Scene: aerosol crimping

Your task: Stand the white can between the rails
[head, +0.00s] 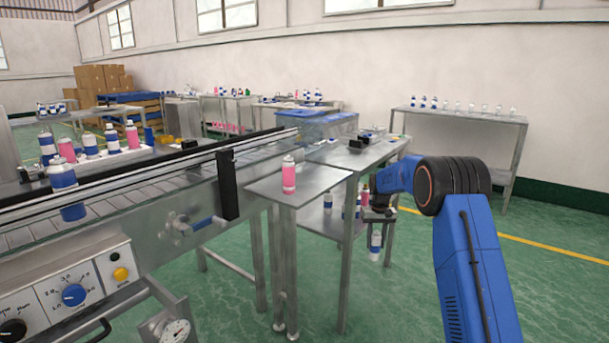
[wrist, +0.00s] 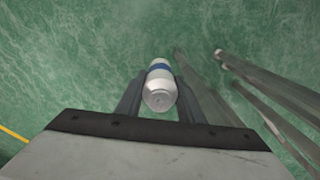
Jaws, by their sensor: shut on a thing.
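My gripper (head: 377,214) hangs low over the floor, right of the small steel table. It is shut on the white can (head: 376,246), which has a blue band and hangs roughly upright below it. In the wrist view the white can (wrist: 160,90) sits between the two fingers of my gripper (wrist: 160,95), with green floor beneath. The rails (head: 140,172) run along the conveyor (head: 130,210) at the left, well away from my gripper. Another blue-and-white can (head: 63,178) stands on the conveyor, partly hidden by the front rail.
A pink can (head: 289,176) stands on the small steel table (head: 310,187), between my gripper and the conveyor. More cans stand on its lower shelf. A black upright bracket (head: 228,184) rises at the conveyor's near side. Several cans stand on a white tray (head: 120,158) behind the conveyor.

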